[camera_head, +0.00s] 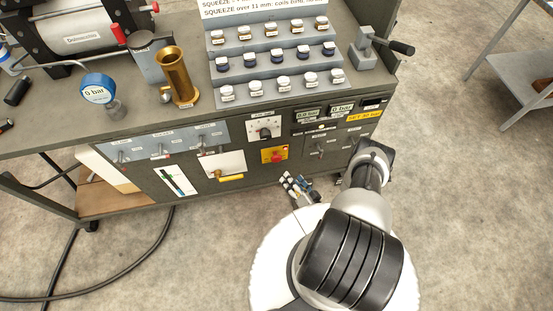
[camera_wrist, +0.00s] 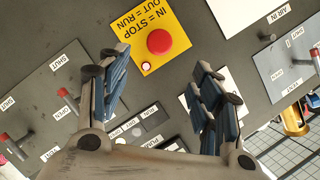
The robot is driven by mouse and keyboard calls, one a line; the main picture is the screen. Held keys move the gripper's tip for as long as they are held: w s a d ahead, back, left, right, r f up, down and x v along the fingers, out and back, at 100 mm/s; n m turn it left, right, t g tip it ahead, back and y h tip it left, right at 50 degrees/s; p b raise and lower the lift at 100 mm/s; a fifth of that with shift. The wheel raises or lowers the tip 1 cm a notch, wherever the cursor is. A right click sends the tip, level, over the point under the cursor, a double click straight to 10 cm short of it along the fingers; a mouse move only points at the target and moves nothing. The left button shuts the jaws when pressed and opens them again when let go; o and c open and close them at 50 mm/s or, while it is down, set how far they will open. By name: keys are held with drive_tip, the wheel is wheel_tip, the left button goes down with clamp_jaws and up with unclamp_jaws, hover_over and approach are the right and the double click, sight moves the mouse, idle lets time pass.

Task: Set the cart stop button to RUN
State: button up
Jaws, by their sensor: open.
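The cart stop button (camera_wrist: 159,41) is a round red button on a yellow plate (camera_wrist: 180,22) marked "IN = STOP" and "OUT = RUN". A small light spot with a red edge (camera_wrist: 146,67) sits beside it on the plate. In the head view the red button (camera_head: 275,155) is on the cart's front panel. I cannot tell whether it is in or out. My gripper (camera_wrist: 160,78) is open and empty, facing the panel, with a finger on each side of the view and the button beyond the gap. In the head view my gripper (camera_head: 297,186) is just below and right of the button, apart from the panel.
A dial (camera_head: 265,130) sits above the button, and a white panel with a yellow handle (camera_head: 230,177) is to its left. Levers (camera_head: 162,153) line the left panel. Gauges (camera_head: 340,107) are at upper right. Bottles stand on the grey rack (camera_head: 232,50). Open floor lies in front.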

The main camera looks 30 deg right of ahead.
sight(278, 160)
drive_tip(key=b+x, duration=0.5)
drive_tip(key=x, duration=0.8)
drive_tip(key=shift+f, duration=0.1)
drive_tip(key=shift+w+b, duration=0.3)
drive_tip(key=shift+w, duration=0.35)
drive_tip(key=shift+c, duration=0.3)
clamp_jaws()
